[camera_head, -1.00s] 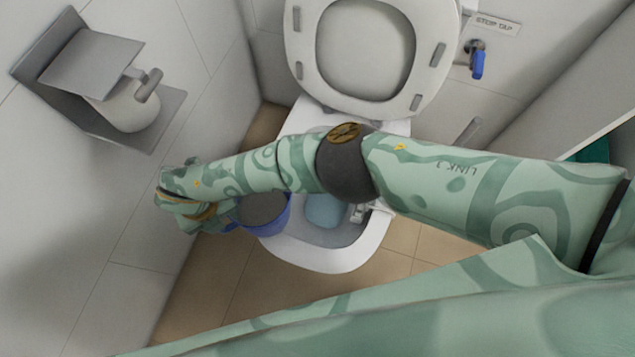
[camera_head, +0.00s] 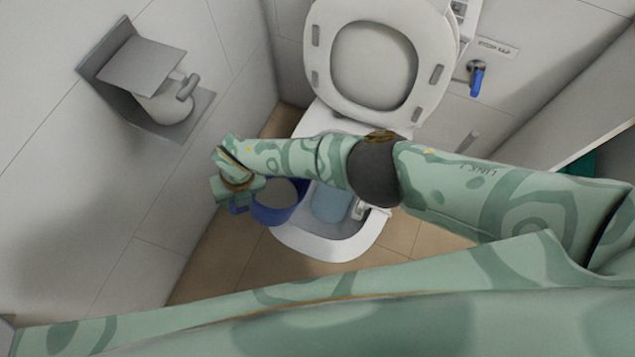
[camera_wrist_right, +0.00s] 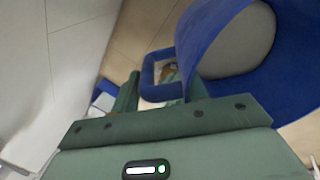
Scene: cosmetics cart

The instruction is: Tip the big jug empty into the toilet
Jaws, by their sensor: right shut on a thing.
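The big blue jug (camera_head: 277,216) shows at the left edge of the toilet bowl in the head view, its round mouth facing up toward the camera with a grey surface inside. My right gripper (camera_head: 238,203) is shut on the jug's handle, on the jug's left side. In the right wrist view, the jug (camera_wrist_right: 219,38) fills the upper right and its square handle loop (camera_wrist_right: 148,75) reaches between my fingers. The toilet (camera_head: 343,250) has its lid and seat raised, with bluish water in the bowl. My right forearm covers part of the bowl. My left gripper is out of view.
A blue stop tap (camera_head: 477,80) is on the back wall. Tan floor (camera_head: 215,265) is clear left of the toilet.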

